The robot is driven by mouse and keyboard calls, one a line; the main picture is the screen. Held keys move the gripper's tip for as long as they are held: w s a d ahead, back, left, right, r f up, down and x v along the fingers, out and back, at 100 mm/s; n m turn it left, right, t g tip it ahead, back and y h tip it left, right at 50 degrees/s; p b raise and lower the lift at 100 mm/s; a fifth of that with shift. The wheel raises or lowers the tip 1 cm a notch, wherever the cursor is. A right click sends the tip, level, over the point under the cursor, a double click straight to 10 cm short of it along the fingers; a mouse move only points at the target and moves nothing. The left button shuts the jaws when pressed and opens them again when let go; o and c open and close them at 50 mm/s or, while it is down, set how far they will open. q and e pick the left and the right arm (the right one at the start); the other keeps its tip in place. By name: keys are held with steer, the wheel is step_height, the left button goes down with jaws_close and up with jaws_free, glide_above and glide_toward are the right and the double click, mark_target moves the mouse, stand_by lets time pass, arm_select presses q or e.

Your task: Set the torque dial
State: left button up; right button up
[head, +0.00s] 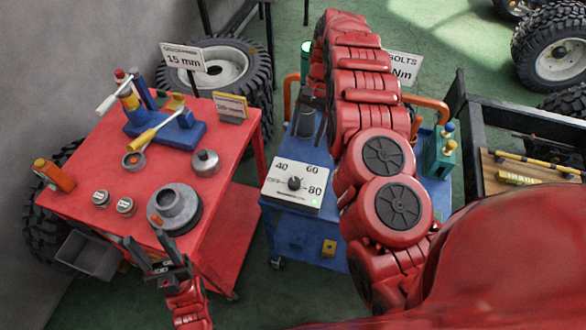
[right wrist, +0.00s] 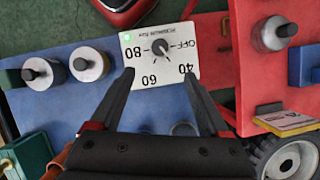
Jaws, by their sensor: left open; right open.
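The torque dial is a white box (head: 296,186) on the blue cart, marked 40, 60 and 80, with a dark round knob (head: 294,183) in its middle. In the right wrist view the dial box (right wrist: 186,60) appears upside down, with OFF also readable and a small green light. The exact knob setting is too small to tell. My right gripper (right wrist: 158,72) is open and empty, its fingertips framing the lower part of the box in that view, apart from the knob (right wrist: 160,43). My left gripper (head: 160,260) is open and empty at the red cart's front edge.
The red cart (head: 85,170) holds a grey stepped hub (head: 175,208), a blue tool stand (head: 180,132) and small weights. The blue cart (head: 285,222) also carries grey cylinders (right wrist: 88,65). My right arm hides much of it and part of the "Nm" sign (head: 403,67).

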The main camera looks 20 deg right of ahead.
step_height(320, 180, down, 3)
steer(key=s+a+p, duration=0.1)
steer(key=s+p, duration=0.1)
steer(key=p, duration=0.1)
glide_toward(294, 180)
steer(key=p+x, duration=0.2)
steer(key=x, duration=0.5)
steer(key=shift+s, duration=0.2)
steer(key=shift+a+f, duration=0.15)
steer(key=shift+f, duration=0.45)
steer(key=shift+s+a+f, duration=0.1)
steer(key=shift+s, duration=0.05)
jaws_close()
